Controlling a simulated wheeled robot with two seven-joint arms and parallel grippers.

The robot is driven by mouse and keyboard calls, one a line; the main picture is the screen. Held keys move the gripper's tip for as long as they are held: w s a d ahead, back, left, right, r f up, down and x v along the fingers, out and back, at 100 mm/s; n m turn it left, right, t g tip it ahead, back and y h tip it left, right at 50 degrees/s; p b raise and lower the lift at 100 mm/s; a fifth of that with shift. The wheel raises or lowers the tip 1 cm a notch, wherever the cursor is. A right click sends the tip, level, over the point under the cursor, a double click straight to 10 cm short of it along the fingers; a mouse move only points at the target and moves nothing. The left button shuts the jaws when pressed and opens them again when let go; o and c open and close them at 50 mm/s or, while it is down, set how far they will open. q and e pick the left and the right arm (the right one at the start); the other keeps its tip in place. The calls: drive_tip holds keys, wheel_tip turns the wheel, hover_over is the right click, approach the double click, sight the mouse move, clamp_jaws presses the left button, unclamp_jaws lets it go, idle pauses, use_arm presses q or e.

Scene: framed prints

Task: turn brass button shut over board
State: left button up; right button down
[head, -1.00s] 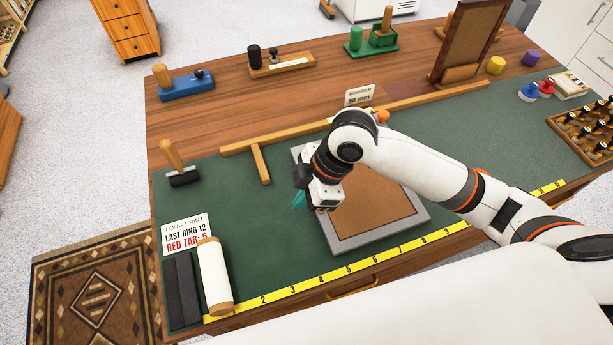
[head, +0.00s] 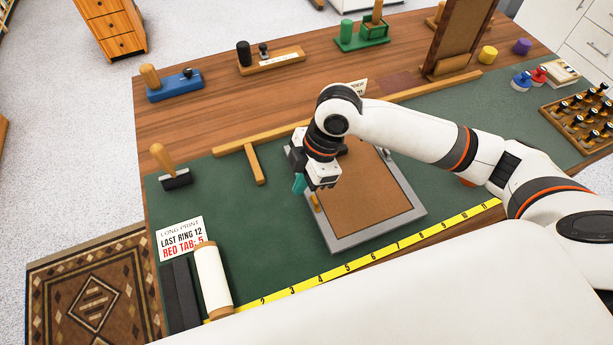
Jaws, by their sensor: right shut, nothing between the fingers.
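A grey frame (head: 408,208) lies on the green mat with a brown board (head: 375,195) inside it. A small brass button (head: 315,202) shows on the frame's left side. Its exact angle over the board's edge is too small to tell. My right gripper (head: 299,185) has teal fingertips. They are shut and empty, just above and left of the button in the picture. Whether they touch the frame cannot be told. The gripper and arm hide the frame's far left corner and part of its far side. My left gripper is not in view.
A wooden T-shaped rail (head: 255,165) lies behind and left of the frame. A brayer (head: 172,170), a note card (head: 182,238) and a white roll (head: 213,280) are at left. A yellow ruler (head: 400,248) runs along the front. The mat left of the frame is clear.

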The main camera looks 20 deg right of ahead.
sight(310, 203)
drive_tip(key=p+x, duration=0.1)
drive_tip(key=x, duration=0.6)
drive_tip(key=d, duration=0.1)
drive_tip(key=d+p, duration=0.1)
drive_tip(key=shift+w+d+r, duration=0.1)
drive_tip(key=shift+d+r, duration=0.05)
drive_tip(key=shift+d, duration=0.9)
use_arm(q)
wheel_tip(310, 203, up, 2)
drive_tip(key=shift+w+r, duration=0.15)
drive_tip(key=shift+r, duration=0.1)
use_arm(e)
drive_tip(key=shift+a, duration=0.1)
drive_tip(key=shift+p, duration=0.3)
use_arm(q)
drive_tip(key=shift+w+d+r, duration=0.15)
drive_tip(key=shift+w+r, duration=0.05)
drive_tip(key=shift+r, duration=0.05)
use_arm(e)
drive_tip(key=shift+m, duration=0.3)
